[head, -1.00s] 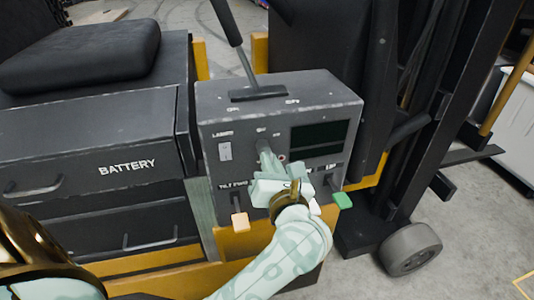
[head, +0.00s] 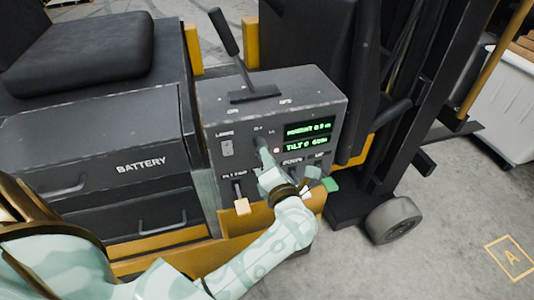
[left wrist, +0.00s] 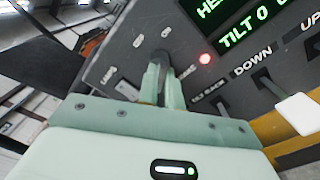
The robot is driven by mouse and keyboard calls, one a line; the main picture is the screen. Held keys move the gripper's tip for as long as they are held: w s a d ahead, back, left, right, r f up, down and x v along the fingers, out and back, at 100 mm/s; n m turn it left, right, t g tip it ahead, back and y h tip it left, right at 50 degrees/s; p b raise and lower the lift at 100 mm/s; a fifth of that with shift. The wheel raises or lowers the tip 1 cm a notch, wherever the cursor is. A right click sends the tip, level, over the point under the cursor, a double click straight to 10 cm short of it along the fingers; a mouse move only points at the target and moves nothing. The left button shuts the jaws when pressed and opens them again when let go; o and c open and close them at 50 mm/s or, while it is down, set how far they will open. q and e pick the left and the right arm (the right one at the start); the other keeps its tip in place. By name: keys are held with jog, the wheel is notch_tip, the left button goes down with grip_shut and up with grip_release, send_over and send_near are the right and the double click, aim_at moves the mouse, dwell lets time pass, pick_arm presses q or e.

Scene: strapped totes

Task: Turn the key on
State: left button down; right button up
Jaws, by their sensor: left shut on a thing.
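The dark key (left wrist: 162,58) stands out of the grey control panel (head: 222,112). My left gripper (head: 262,150) is shut on the key in front of the panel; its fingers (left wrist: 163,85) show on either side of the key in the left wrist view. The display (head: 308,134) is lit with green text for height and tilt. A small red light (left wrist: 205,58) glows beside the key. The fingers hide part of the key. My right gripper is not in view.
A lights switch (head: 227,148) sits left of the key. A long black-handled lever (head: 230,45) rises from the box top. Battery drawers (head: 100,165) stand left.

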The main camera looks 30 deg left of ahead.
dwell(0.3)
pick_arm(q)
jog(key=c, duration=1.6)
grip_release()
jog(key=shift+w, duration=0.1)
jog(key=shift+o, duration=0.2)
